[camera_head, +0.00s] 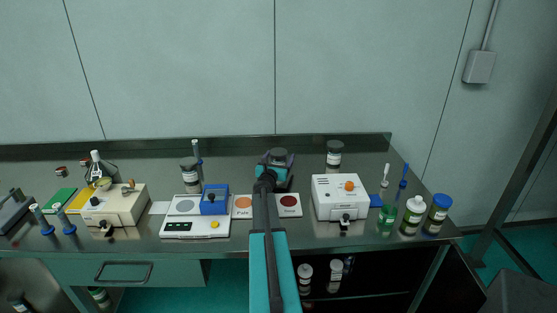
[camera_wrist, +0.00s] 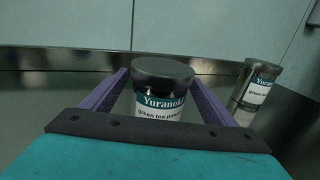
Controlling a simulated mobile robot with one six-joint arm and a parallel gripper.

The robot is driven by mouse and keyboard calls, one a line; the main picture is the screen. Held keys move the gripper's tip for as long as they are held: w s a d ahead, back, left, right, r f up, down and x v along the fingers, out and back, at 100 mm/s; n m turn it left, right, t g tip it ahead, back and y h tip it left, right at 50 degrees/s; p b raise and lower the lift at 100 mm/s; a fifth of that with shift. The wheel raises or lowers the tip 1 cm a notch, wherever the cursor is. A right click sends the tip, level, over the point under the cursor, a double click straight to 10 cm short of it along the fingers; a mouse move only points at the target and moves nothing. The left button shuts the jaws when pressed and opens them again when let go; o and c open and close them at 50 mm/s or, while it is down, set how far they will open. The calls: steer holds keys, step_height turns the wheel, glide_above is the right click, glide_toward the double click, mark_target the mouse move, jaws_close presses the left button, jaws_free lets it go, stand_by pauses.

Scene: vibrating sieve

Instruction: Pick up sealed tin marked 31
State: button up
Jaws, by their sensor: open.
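A tin (camera_wrist: 161,95) with a dark lid and a white and teal label reading "Yuranok…" and "green tea powder" stands upright between my gripper's purple fingers in the wrist view. My gripper (camera_wrist: 159,76) is open, with one finger on each side of the tin. I cannot tell whether the fingers touch it. No number 31 is readable. A second, similar tin (camera_wrist: 257,85) stands to the right, outside the fingers; in the head view a dark-lidded tin (camera_head: 334,156) stands near the back edge. My arm largely hides the gripper's tin in the head view.
A white device with an orange knob (camera_head: 341,197) stands right of my arm. A balance (camera_head: 194,228) with a blue box (camera_head: 214,200) is to the left. Bottles (camera_head: 413,214) stand at the right end. The bench's raised back edge (camera_head: 230,145) is close behind the tins.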

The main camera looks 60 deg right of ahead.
mark_target(281, 149)
steer(key=shift+p+x, duration=0.45)
steer(key=shift+x, duration=0.95)
steer(key=shift+c, duration=0.2)
steer(key=shift+w, duration=0.1)
steer(key=c, duration=1.2)
steer(key=shift+c, duration=0.2)
steer(key=shift+r, duration=0.15)
steer(key=shift+r+b, duration=0.55)
steer(key=shift+r, duration=0.75)
steer(key=shift+a+r, duration=0.2)
steer(key=shift+r, duration=0.15)
steer(key=b+v, duration=0.4)
steer(key=v, duration=1.3)
steer(key=shift+s+a, duration=0.25)
